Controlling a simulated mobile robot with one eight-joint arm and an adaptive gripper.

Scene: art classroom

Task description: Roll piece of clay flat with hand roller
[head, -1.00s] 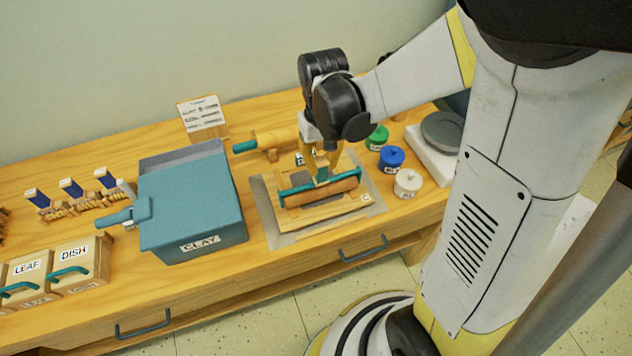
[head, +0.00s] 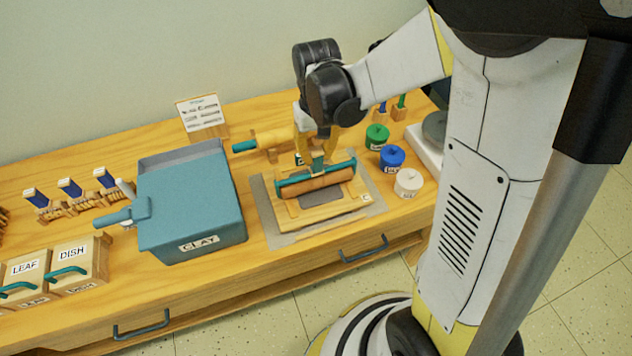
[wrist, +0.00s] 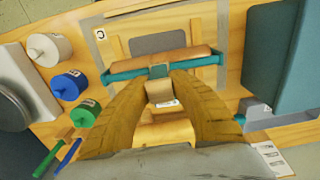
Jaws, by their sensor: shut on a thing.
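The hand roller (head: 316,183) has a brown wooden cylinder and a teal frame and handle. My gripper (head: 318,156) is shut on its teal handle. The roller is over the rear half of a wooden board (head: 285,214). The dark grey clay (head: 318,201) looks like a flat, thin slab on the board, on the front side of the roller. In the wrist view the roller (wrist: 165,64) lies crosswise beyond my fingertips (wrist: 158,76), with the clay (wrist: 158,42) beyond it. Whether the roller touches the clay or board is unclear.
The board lies on a grey mat (head: 283,239). A blue-grey CLAY box (head: 190,205) stands left. Green, blue and white lidded jars (head: 408,182) stand right. A rolling pin (head: 275,138) lies behind. DISH and LEAF boxes (head: 90,254) are at far left.

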